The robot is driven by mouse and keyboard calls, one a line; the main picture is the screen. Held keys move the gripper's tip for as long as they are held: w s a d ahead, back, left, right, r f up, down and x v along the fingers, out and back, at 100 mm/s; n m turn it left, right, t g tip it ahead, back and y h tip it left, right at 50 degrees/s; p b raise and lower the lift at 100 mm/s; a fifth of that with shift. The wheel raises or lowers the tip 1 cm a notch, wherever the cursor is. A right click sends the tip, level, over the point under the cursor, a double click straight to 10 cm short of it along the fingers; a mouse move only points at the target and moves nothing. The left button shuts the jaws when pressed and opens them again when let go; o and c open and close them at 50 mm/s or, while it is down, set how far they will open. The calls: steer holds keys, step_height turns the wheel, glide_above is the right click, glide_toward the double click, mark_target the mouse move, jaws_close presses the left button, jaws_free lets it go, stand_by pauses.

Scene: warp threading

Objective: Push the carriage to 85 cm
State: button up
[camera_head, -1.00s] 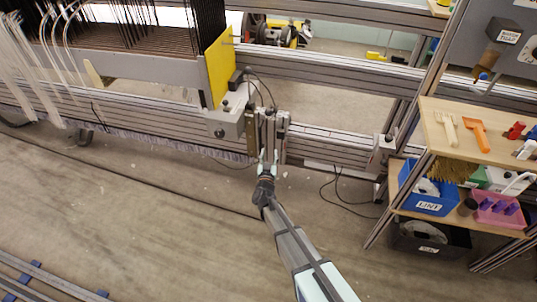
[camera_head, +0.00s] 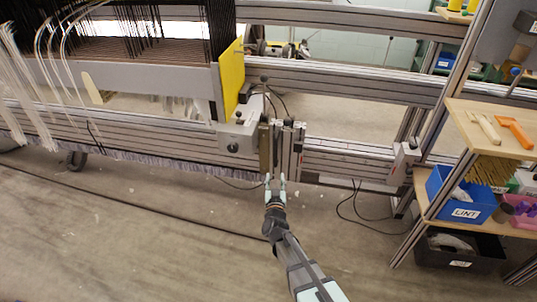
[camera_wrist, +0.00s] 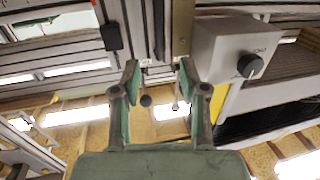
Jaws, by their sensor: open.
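The carriage (camera_head: 290,150) is an upright grey metal profile assembly with a brass-coloured strip (camera_head: 265,150), set on the long horizontal rail (camera_head: 345,160). A pale grey box (camera_head: 238,140) with a black knob stands just left of it. My gripper (camera_head: 276,182) is at the carriage's lower end. In the wrist view, my gripper (camera_wrist: 160,80) is open, its green-padded fingers apart with no object held between them. The carriage's posts (camera_wrist: 140,25) and the box (camera_wrist: 230,50) show just beyond the fingertips. I cannot tell whether they touch. Any scale reading is too small to read.
A grey end block (camera_head: 403,160) sits on the rail to the right, with bare rail between. A yellow panel (camera_head: 232,80) and black warp threads (camera_head: 150,20) are at left. A shelf with a blue bin (camera_head: 460,195) stands right. Cables (camera_head: 355,205) hang below the rail.

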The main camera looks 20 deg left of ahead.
mark_target(276, 153)
steer(key=b+x, duration=0.3)
steer(key=x, duration=1.3)
steer(key=shift+w+d, duration=0.1)
steer(key=shift+w, duration=0.1)
